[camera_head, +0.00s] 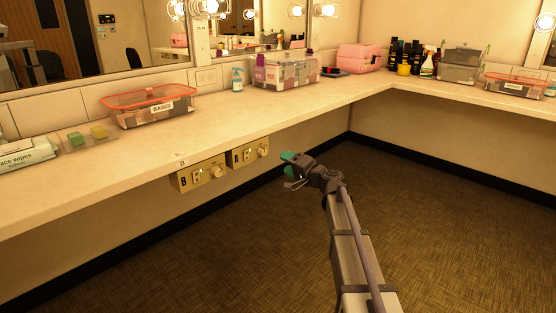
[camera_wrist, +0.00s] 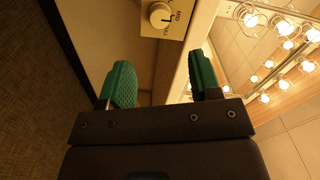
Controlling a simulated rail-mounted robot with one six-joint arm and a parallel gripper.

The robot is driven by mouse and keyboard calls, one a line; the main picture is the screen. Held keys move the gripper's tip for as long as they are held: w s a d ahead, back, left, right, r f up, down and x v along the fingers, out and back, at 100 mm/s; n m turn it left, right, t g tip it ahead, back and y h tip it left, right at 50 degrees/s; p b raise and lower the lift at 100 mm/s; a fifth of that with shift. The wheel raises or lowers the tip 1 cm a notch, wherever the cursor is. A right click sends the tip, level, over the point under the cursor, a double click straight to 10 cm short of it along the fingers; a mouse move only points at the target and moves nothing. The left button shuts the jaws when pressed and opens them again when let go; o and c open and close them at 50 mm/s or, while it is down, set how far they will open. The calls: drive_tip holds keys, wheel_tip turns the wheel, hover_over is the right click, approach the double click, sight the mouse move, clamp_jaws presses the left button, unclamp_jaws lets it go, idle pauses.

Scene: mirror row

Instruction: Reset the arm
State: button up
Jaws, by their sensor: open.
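My gripper (camera_head: 289,163) is at the end of my arm, out over the carpeted floor in front of the counter. Its green fingertips point left, toward the control box marked A (camera_head: 248,153) under the counter edge. They look apart from that box. In the wrist view my gripper (camera_wrist: 160,85) has its two green fingers spread wide with nothing between them. A box with a round knob (camera_wrist: 160,15) shows beyond the fingers at the top of the wrist view.
A second box marked B (camera_head: 201,174) hangs left of box A. The counter (camera_head: 215,120) carries an orange-rimmed bin (camera_head: 150,105), a clear caddy (camera_head: 285,72), a pink case (camera_head: 360,57) and bottles (camera_head: 405,55). Lit mirrors (camera_head: 90,35) stand behind. The carpet (camera_head: 440,210) around my arm is clear.

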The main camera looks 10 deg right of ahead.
drive_tip(key=shift+s+d, duration=0.1)
drive_tip(key=s+a+f+n+g+h+p, duration=0.1)
drive_tip(key=s+a+f+n+g, duration=0.2)
drive_tip(key=s+f+g, duration=0.45)
drive_tip(key=s+a+f+n+g+h, duration=0.2)
drive_tip(key=s+a+f+g, duration=0.15)
drive_tip(key=s, duration=0.65)
drive_tip(key=s+d+f+n+g+h+p, duration=0.15)
drive_tip(key=s+h, duration=0.25)
drive_tip(key=s, duration=0.6)
drive_tip(key=s+f+n+g+h+p, duration=0.1)
drive_tip(key=s+g+h+p, duration=0.15)
drive_tip(key=s, duration=0.85)
wheel_tip(320, 180, up, 38)
drive_tip(key=w+a+p, duration=0.1)
drive_tip(key=p, duration=3.5)
drive_tip(key=shift+w, duration=0.35)
drive_tip(key=shift+f+h, duration=0.2)
drive_tip(key=shift+h, duration=0.05)
